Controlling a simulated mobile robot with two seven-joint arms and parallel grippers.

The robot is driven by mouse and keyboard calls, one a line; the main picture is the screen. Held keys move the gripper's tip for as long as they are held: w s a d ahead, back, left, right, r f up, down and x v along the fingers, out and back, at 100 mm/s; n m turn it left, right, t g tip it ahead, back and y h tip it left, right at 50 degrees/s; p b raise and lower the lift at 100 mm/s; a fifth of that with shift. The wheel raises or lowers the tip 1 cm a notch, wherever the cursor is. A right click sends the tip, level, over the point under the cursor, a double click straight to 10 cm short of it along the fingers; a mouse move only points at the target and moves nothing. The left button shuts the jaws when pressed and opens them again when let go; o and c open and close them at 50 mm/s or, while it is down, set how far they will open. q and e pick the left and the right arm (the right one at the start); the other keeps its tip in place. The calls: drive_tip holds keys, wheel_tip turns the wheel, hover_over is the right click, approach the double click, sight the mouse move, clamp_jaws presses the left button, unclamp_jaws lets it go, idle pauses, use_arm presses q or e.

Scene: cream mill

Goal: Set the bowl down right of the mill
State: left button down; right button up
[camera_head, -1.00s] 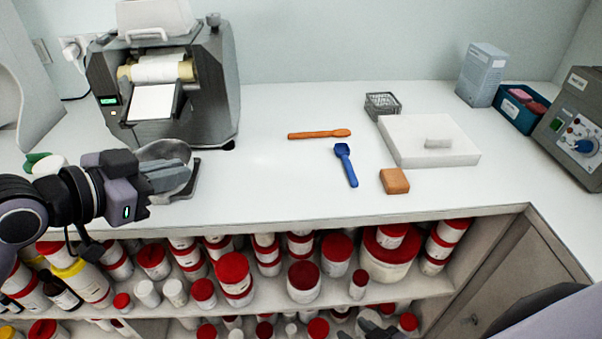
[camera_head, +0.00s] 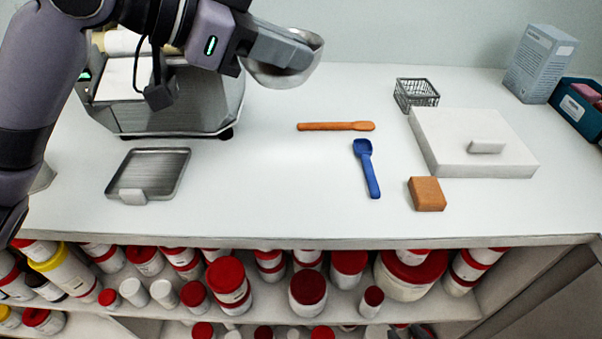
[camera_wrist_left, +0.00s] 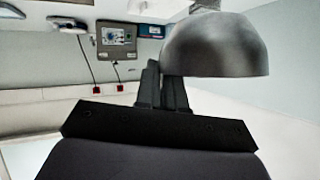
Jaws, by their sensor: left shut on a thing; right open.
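The steel bowl (camera_head: 283,75) is held up in the air above the counter, just right of the mill (camera_head: 185,105). My left gripper (camera_head: 300,52) is shut on the bowl's rim. The bowl also shows in the left wrist view (camera_wrist_left: 215,45), beside the gripper's fingers (camera_wrist_left: 163,80). My left forearm hides the top of the mill. My right gripper (camera_head: 412,331) shows only as dark fingertips at the bottom edge, below the counter front, apart from everything on the counter.
A metal tray (camera_head: 118,178) lies in front of the mill. An orange spatula (camera_head: 335,126), blue scoop (camera_head: 367,168), brown block (camera_head: 427,194), white slab (camera_head: 460,145) and wire basket (camera_head: 404,98) lie further right. The counter between the mill and spatula is clear.

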use_arm(q)
wheel_tip(320, 180, down, 16)
drive_tip(key=shift+s+r+b, duration=0.1)
drive_tip(key=shift+b, duration=0.6)
wheel_tip(320, 180, down, 4)
drive_tip(key=shift+r, duration=0.15)
drive_tip(key=c, duration=1.2)
unclamp_jaws()
drive_tip(key=shift+c, duration=0.2)
drive_tip(key=v, duration=1.2)
drive_tip(key=shift+b, duration=0.3)
